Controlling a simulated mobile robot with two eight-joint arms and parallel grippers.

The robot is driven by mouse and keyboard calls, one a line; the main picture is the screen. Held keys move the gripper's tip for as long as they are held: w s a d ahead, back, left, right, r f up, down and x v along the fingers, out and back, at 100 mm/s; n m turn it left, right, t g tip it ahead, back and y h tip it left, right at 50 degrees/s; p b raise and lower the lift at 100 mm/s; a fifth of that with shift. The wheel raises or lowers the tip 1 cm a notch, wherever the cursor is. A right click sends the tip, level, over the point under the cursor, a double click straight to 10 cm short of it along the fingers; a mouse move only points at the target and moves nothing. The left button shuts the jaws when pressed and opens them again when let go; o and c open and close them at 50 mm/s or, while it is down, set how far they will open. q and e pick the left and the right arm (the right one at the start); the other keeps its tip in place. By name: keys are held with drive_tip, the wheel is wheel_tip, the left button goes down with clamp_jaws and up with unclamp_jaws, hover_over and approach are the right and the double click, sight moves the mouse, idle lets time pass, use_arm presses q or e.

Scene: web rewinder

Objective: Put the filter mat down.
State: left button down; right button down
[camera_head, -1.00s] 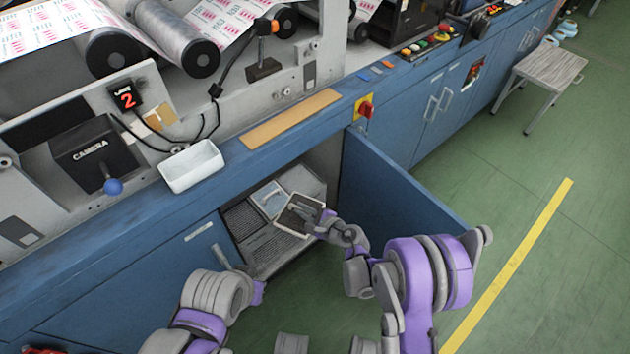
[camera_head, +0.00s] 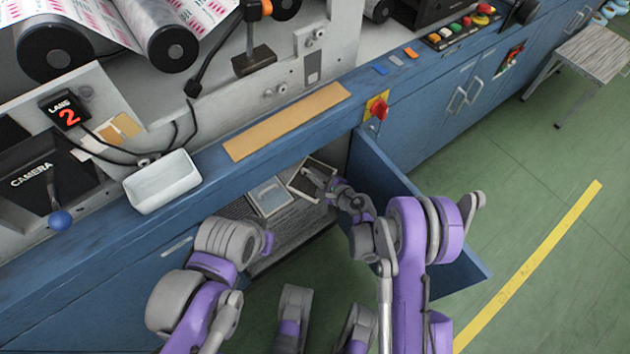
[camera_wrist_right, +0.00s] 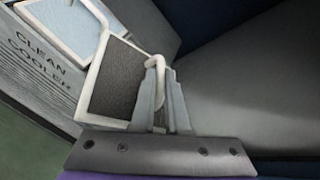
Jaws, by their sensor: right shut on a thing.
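The filter mat, seemingly the dark panel in a pale frame (camera_head: 301,181), is inside the open cabinet, at the upper right of a pale blue framed panel (camera_head: 268,197). My right gripper (camera_head: 325,183) reaches in past the door and is shut on its frame. In the right wrist view, the dark mat (camera_wrist_right: 113,80) lies left of the fingers (camera_wrist_right: 160,95), which close on a bent pale part at its frame edge. I cannot tell whether the mat touches the surface beneath. My left arm shows at lower left, but its gripper fingers are not visible.
The open blue door (camera_head: 385,175) stands close beside my right arm. Lettering reading "CLEAN COOLER" (camera_wrist_right: 35,55) marks the grained surface near the pale blue panel. A white tray (camera_head: 162,182) sits on the ledge above.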

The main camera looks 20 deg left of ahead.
drive_tip(key=shift+f+b, duration=0.4)
drive_tip(key=shift+f, duration=1.6)
drive_tip(key=shift+f, duration=0.1)
drive_tip(key=shift+f+b, duration=0.4)
drive_tip(key=shift+b, duration=0.15)
drive_tip(key=c, duration=1.4)
unclamp_jaws()
drive_tip(key=o, duration=0.5)
